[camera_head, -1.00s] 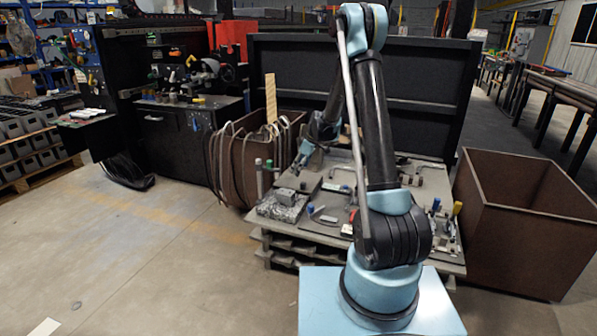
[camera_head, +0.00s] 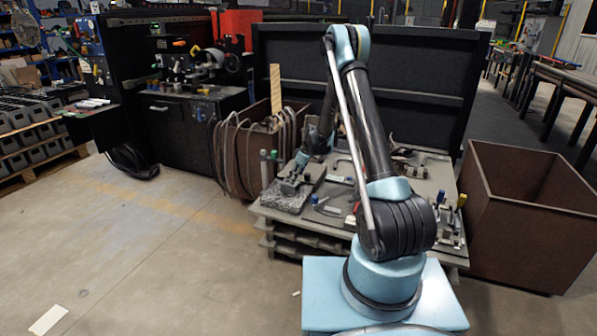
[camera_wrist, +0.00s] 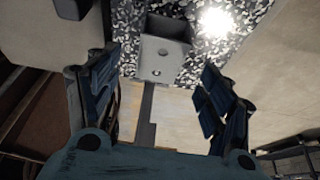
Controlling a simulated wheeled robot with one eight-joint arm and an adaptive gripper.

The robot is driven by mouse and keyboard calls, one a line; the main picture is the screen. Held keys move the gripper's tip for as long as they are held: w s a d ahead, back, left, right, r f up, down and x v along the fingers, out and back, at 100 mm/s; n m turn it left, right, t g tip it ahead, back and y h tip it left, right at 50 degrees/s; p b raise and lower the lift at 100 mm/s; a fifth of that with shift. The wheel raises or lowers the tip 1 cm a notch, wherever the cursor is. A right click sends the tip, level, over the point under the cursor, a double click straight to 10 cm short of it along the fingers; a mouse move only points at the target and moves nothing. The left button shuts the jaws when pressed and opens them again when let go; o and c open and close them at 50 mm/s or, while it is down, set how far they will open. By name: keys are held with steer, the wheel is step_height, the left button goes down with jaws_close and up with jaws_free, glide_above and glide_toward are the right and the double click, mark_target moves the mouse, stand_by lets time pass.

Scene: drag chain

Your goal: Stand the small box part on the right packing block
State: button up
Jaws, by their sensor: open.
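The small box part (camera_wrist: 166,50) is a light grey, open-topped piece with a small hole in its face. It rests on a speckled granite-like block (camera_wrist: 205,48) in the wrist view. My gripper (camera_wrist: 158,70) is open, with its blue-black fingers on either side of the picture and the box part between and beyond them. I see no contact. In the head view the speckled block (camera_head: 287,199) is at the pallet's left front, with my gripper (camera_head: 293,181) low over it. I cannot tell which piece is the right packing block.
A pallet table (camera_head: 330,222) carries several tools and clamps. A brown bin (camera_head: 520,240) stands to its right, and a bin with hanging hoses (camera_head: 240,165) behind left. A dark panel (camera_head: 420,85) closes the back.

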mark_target(290, 184)
steer(key=shift+x, duration=3.7)
steer(key=c, duration=1.4)
steer(key=shift+r, duration=0.15)
steer(key=shift+r, duration=0.4)
steer(key=shift+s+d, duration=0.1)
steer(key=shift+d, duration=0.15)
steer(key=shift+s+d, duration=0.3)
steer(key=shift+d, duration=0.45)
steer(key=shift+s+d, duration=0.3)
steer(key=shift+d, duration=0.5)
steer(key=shift+s+d, duration=0.3)
steer(key=shift+d, duration=0.45)
